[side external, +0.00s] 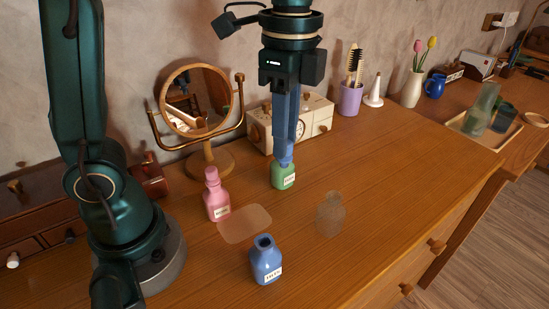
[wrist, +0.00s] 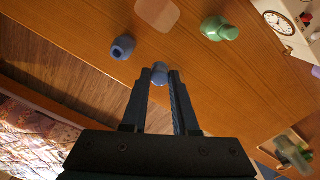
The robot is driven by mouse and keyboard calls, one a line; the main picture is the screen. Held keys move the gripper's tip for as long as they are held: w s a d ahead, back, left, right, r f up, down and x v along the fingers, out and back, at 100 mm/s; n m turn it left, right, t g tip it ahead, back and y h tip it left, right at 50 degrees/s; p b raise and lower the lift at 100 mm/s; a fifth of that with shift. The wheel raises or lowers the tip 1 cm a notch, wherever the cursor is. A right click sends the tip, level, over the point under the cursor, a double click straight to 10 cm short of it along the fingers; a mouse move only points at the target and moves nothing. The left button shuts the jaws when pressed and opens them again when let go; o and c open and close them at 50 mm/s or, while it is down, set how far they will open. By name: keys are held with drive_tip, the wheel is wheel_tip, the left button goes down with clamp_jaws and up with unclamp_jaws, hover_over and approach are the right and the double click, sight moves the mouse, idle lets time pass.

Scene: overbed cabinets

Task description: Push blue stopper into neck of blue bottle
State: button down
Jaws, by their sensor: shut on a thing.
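The blue bottle (side external: 266,264) stands upright at the front of the wooden top, with a pale label and an open, dark neck. It also shows in the wrist view (wrist: 122,48), left of my fingers. My gripper (side external: 286,162) points down, shut on the blue stopper (wrist: 160,72), which sits between the fingertips in the wrist view. In the side view the fingertips overlap the top of the green bottle (side external: 283,178), behind the blue bottle. The stopper is apart from the blue bottle.
A pink bottle (side external: 215,200) stands left of a flat beige mat (side external: 245,224). A clear glass bottle (side external: 330,216) stands to the right. A round mirror (side external: 194,99) and a cream box with a clock (side external: 314,122) stand behind. The right front of the top is clear.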

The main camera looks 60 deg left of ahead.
drive_tip(key=s+d+m, duration=0.3)
drive_tip(key=s+d, duration=0.2)
drive_tip(key=s, duration=0.2)
drive_tip(key=shift+d+m, duration=0.15)
drive_tip(key=shift+m, duration=0.15)
drive_tip(key=shift+f, duration=0.1)
drive_tip(key=shift+f, duration=2.75)
drive_tip(key=shift+f, duration=1.4)
drive_tip(key=c, duration=0.6)
unclamp_jaws()
drive_tip(key=shift+r, duration=0.1)
